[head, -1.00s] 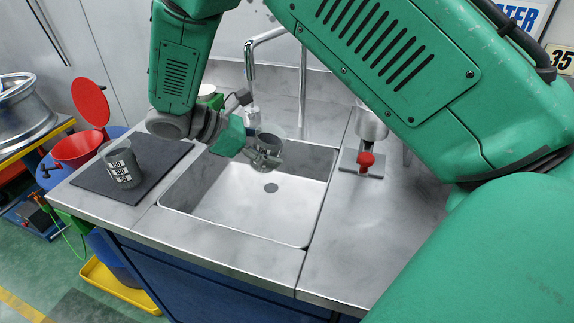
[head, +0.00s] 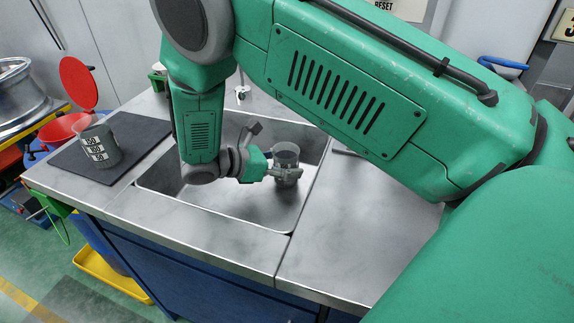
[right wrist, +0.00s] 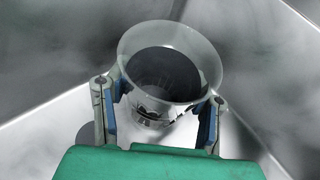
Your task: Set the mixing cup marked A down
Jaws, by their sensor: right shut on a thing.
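A clear cup with a dark inside (head: 286,158) is between the fingers of my right gripper (head: 284,173), inside the sink (head: 236,206). In the right wrist view, the cup (right wrist: 170,65) sits upright between the two fingers of my right gripper (right wrist: 158,115), which are shut on its sides. A dark mark shows low on its near side, but I cannot read it as A. The sink wall and floor lie close around it; I cannot tell whether its base touches the floor. My left gripper is not in view.
A grey cup with white number labels (head: 97,146) stands on a dark mat (head: 140,136) left of the sink. A red bin with a raised lid (head: 78,84) is at the far left.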

